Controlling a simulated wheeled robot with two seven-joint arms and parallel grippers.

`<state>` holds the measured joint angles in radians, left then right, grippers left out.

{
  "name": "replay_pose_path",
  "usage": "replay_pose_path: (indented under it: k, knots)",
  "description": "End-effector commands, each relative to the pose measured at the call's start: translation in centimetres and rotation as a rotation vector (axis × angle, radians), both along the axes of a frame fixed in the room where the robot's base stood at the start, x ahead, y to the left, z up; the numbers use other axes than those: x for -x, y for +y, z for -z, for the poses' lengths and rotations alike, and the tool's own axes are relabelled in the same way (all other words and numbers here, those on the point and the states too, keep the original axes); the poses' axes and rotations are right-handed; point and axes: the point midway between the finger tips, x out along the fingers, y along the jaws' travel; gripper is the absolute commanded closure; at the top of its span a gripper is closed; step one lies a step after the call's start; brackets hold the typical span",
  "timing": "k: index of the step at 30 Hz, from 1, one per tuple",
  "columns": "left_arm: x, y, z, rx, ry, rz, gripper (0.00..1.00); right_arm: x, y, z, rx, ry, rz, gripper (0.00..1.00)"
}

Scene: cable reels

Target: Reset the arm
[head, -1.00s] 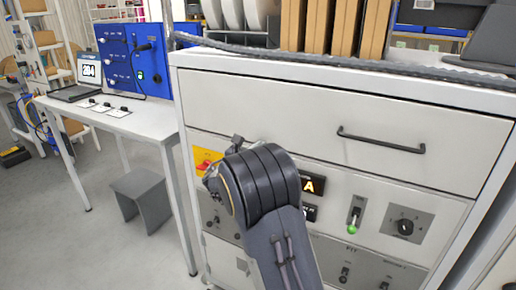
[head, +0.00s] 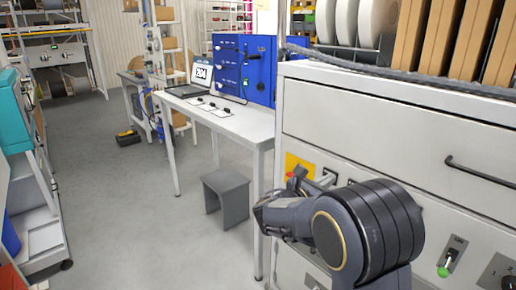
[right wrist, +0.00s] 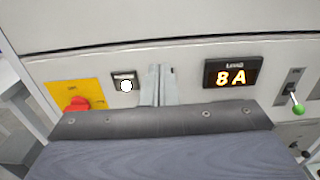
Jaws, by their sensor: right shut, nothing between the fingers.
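My right arm reaches up in front of the white cabinet (head: 400,125) in the head view. My right gripper (head: 328,180) is close to the cabinet's control panel, its pale fingers partly hidden by my wrist. In the right wrist view the gripper's fingers (right wrist: 158,84) are together and empty, between a white round button (right wrist: 126,86) and a lit display (right wrist: 233,77) reading "8A". I cannot tell whether they touch the panel. My left gripper is not in view.
A red knob on a yellow plate (right wrist: 77,95) and a green-tipped lever (right wrist: 297,106) flank the fingers.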

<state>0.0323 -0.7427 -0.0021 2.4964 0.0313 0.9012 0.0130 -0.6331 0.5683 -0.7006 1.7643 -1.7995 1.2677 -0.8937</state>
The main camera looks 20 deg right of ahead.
Motion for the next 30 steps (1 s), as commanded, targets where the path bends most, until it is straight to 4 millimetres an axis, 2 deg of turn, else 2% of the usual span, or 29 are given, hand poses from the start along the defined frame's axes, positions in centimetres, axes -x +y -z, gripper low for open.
replay_pose_path:
  k: [3,6,8,10,12,14,16,18,21,25,27,30]
  knots:
    - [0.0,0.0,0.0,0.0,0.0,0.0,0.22,0.4,-0.4,0.3,-0.027,-0.006,0.011,1.0]
    - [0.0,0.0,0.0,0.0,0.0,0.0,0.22,2.5,-1.8,2.0,-0.159,-0.042,0.064,1.0]
    - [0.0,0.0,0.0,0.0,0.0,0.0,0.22,4.8,-3.0,3.8,-0.305,-0.088,0.13,1.0]
    - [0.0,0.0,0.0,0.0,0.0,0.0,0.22,8.6,-3.7,6.7,-0.539,-0.172,0.238,1.0]
    - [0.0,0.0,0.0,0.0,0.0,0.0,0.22,12.9,-3.1,9.5,-0.807,-0.286,0.377,1.0]
    - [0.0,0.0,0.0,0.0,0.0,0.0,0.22,16.2,-1.5,11.3,-1.022,-0.39,0.501,1.0]
    - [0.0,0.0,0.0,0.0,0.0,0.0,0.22,19.6,1.1,12.6,-1.253,-0.516,0.649,1.0]
    - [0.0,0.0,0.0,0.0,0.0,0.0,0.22,22.4,4.3,13.1,-1.465,-0.645,0.802,1.0]
    - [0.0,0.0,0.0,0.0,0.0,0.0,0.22,25.7,8.8,12.8,-1.723,-0.821,1.022,1.0]
    - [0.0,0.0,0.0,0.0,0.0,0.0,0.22,28.4,13.7,11.8,-1.959,-1.004,1.269,1.0]
    - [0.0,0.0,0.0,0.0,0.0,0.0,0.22,29.2,15.5,11.3,-2.04,-1.075,1.369,1.0]
    - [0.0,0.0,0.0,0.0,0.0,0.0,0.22,29.8,17.1,10.9,-2.109,-1.138,1.468,1.0]
